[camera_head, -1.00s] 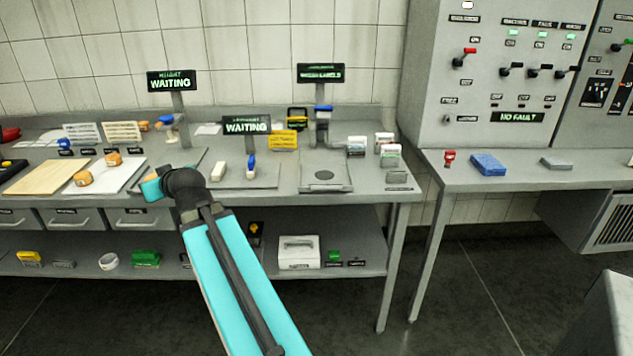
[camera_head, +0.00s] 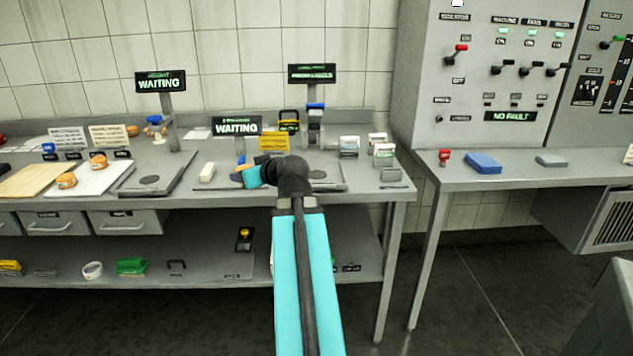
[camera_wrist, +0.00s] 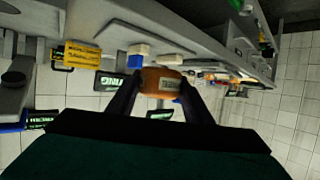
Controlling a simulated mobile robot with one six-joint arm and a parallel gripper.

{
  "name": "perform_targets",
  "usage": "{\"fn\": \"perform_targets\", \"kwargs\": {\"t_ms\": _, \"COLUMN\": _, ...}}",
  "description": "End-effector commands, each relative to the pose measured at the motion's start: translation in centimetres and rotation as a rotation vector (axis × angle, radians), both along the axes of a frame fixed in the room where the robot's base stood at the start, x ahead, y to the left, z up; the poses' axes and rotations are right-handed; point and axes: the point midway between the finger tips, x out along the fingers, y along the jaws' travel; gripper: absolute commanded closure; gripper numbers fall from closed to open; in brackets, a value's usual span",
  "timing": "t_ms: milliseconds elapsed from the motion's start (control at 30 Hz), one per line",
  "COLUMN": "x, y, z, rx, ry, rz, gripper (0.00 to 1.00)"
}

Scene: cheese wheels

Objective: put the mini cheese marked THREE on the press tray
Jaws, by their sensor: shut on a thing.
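My gripper (camera_wrist: 160,95) is shut on an orange mini cheese (camera_wrist: 161,80) with a pale label; the label is too blurred to read. In the head view my gripper (camera_head: 246,173) is over the bench below the middle WAITING sign, with a bit of orange showing at its tip. Flat grey plates stand to the left (camera_head: 170,181) and right (camera_head: 335,182) of my gripper. I cannot tell which is the press tray.
WAITING signs stand at left (camera_head: 160,82) and middle (camera_head: 237,126), with a third sign (camera_head: 311,73) to the right. A white block (camera_head: 207,172) lies left of my gripper. A yellow sign (camera_head: 273,140) and white boxes (camera_head: 349,147) stand behind.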

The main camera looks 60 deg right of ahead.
Motion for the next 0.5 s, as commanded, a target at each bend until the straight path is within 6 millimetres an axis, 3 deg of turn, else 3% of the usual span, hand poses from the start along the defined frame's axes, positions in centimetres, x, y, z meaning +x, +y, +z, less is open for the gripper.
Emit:
{"fn": "perform_targets", "kwargs": {"t_ms": 200, "x": -4.7, "y": -3.8, "z": -0.7, "rx": -0.001, "ry": -0.001, "rz": -0.026, "gripper": 0.78}}
{"fn": "perform_targets", "kwargs": {"t_ms": 500, "x": -9.5, "y": -6.9, "z": -0.8, "rx": 0.000, "ry": -0.001, "rz": -0.044, "gripper": 0.78}}
